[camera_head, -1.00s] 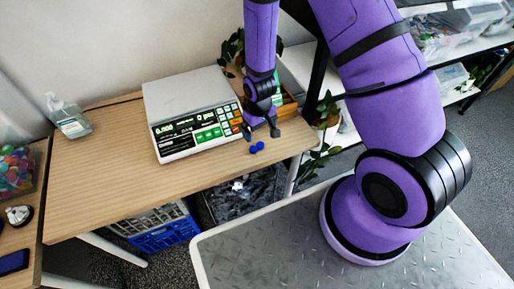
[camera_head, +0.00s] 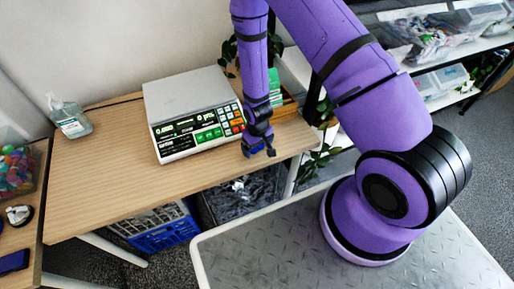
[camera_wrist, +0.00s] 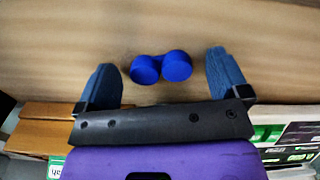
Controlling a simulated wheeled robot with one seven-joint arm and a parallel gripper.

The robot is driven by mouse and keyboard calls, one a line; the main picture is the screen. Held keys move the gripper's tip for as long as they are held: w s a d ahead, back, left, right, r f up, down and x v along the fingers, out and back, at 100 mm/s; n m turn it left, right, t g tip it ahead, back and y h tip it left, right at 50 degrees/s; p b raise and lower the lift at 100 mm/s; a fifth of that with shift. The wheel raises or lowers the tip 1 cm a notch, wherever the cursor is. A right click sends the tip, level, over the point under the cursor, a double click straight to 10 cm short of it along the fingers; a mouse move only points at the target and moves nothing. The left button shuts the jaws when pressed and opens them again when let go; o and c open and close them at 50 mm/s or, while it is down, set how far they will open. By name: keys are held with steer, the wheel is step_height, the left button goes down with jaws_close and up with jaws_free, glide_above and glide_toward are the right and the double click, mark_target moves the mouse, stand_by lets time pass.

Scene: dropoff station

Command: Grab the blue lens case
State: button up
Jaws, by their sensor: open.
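The blue lens case (camera_wrist: 162,67) has two round lidded wells joined by a short bridge. It lies on the wooden table in the wrist view, between and slightly beyond my two fingers. My gripper (camera_wrist: 167,80) is open, with one blue-padded finger on each side of the case and clear gaps between. In the head view my gripper (camera_head: 260,150) is low over the table's right front part, beside the scale. There the case is mostly hidden by the gripper.
A white counting scale (camera_head: 192,112) stands just left of my gripper. A wooden box with green items (camera_head: 280,100) is behind it. A clear bottle (camera_head: 70,118) stands at the table's far left. The table (camera_head: 110,190) is bare at the front left.

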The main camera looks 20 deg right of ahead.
steer(key=c, duration=1)
